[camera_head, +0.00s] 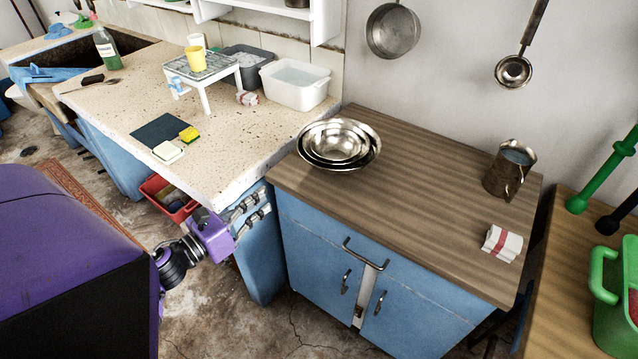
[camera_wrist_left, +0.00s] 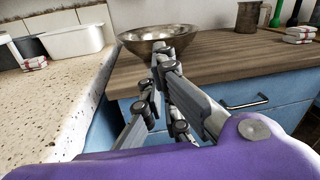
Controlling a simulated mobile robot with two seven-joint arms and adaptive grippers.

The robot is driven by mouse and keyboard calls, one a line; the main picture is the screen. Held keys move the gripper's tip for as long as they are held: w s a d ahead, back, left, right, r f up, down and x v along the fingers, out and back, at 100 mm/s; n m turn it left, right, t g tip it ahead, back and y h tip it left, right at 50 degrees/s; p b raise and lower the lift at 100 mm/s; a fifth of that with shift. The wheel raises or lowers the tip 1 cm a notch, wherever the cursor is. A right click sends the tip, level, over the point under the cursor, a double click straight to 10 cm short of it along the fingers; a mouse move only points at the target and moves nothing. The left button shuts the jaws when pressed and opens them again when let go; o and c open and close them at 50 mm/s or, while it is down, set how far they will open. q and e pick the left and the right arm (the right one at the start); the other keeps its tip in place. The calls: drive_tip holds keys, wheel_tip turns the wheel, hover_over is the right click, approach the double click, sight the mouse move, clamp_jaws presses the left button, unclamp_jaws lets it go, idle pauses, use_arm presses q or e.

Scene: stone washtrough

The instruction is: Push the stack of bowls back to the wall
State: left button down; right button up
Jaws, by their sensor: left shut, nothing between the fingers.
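The stack of steel bowls (camera_head: 339,143) sits nested on the left part of the brown wooden counter (camera_head: 420,190), near its left edge and apart from the wall (camera_head: 420,80) behind. In the left wrist view the bowls (camera_wrist_left: 158,38) stand just beyond the fingertips. My left gripper (camera_head: 262,200) is low in front of the counter's left corner, below and in front of the bowls. It is shut and empty; in the wrist view the gripper (camera_wrist_left: 160,60) overlaps the bowls' lower rim, and I cannot tell whether it touches. My right gripper is not in view.
A metal jug (camera_head: 508,168) and a folded striped cloth (camera_head: 502,243) are on the counter's right. The speckled worktop (camera_head: 225,140) adjoins at left, with a white tub (camera_head: 295,84) at its back. A pan (camera_head: 393,31) and ladle (camera_head: 513,70) hang above. The counter behind the bowls looks clear.

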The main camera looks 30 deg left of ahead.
use_arm(q)
drive_tip(key=shift+m+h, duration=0.3)
drive_tip(key=shift+m, duration=0.5)
drive_tip(key=p+x, duration=0.1)
drive_tip(key=x, duration=0.3)
drive_tip(key=p+x, duration=0.1)
drive_tip(key=x, duration=0.3)
drive_tip(key=p+x, duration=0.1)
drive_tip(key=x, duration=0.4)
drive_tip(key=shift+w+r, duration=0.1)
drive_tip(key=shift+r, duration=0.15)
drive_tip(key=shift+w+d+f, duration=0.1)
drive_tip(key=shift+w+d, duration=0.1)
drive_tip(key=shift+w, duration=0.35)
drive_tip(key=shift+f, duration=0.1)
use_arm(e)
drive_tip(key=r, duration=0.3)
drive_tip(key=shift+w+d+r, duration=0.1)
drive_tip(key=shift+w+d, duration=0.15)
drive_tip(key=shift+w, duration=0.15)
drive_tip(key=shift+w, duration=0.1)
